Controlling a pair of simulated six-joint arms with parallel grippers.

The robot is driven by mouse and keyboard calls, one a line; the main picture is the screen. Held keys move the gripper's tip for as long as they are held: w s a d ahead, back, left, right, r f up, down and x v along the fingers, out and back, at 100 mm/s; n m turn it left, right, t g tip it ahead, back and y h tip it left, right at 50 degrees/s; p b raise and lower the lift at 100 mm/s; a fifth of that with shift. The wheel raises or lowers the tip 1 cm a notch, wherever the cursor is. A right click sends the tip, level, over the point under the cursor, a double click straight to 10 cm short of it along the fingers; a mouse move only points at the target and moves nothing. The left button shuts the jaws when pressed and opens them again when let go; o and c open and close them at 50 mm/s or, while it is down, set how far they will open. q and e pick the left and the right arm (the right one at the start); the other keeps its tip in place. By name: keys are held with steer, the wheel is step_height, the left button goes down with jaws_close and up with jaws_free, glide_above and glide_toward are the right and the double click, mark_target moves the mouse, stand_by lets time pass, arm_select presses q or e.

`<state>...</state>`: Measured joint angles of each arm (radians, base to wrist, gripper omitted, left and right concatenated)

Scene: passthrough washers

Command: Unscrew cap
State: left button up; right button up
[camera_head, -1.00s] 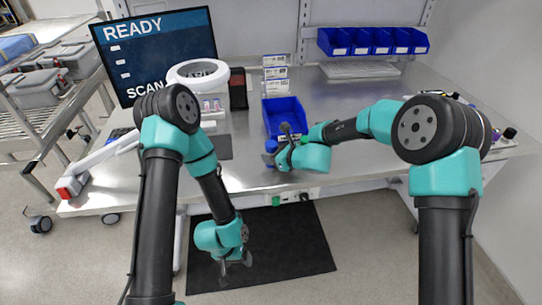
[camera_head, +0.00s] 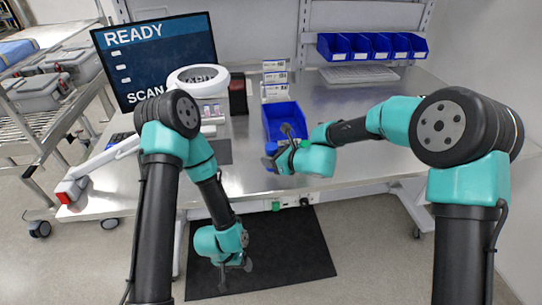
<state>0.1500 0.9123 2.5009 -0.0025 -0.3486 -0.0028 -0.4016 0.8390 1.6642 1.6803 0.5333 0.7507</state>
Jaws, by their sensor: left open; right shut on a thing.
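My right gripper (camera_head: 277,148) is over the front edge of the table, just in front of the blue bin. It is shut on a small blue thing (camera_head: 271,149), mostly hidden by the gripper. Whether this is a cap or a capped bottle I cannot tell. My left gripper (camera_head: 235,277) hangs low in front of the table, over the dark floor mat, open and empty. It is well below and apart from the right gripper.
A blue bin (camera_head: 284,119) stands on the steel table (camera_head: 340,115), with small labelled boxes (camera_head: 275,78) behind it. A monitor (camera_head: 157,48) and a white ring-shaped device (camera_head: 198,79) stand at left. Small blue bins (camera_head: 372,47) hang at the back. The table's right side is clear.

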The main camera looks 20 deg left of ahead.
steer(key=s+d+r, duration=0.1)
steer(key=s+d, duration=0.2)
steer(key=s, duration=0.9)
steer(key=shift+s+d+r, duration=0.15)
steer(key=shift+s+d, duration=0.15)
steer(key=shift+s, duration=0.05)
steer(key=o, duration=0.5)
jaws_close()
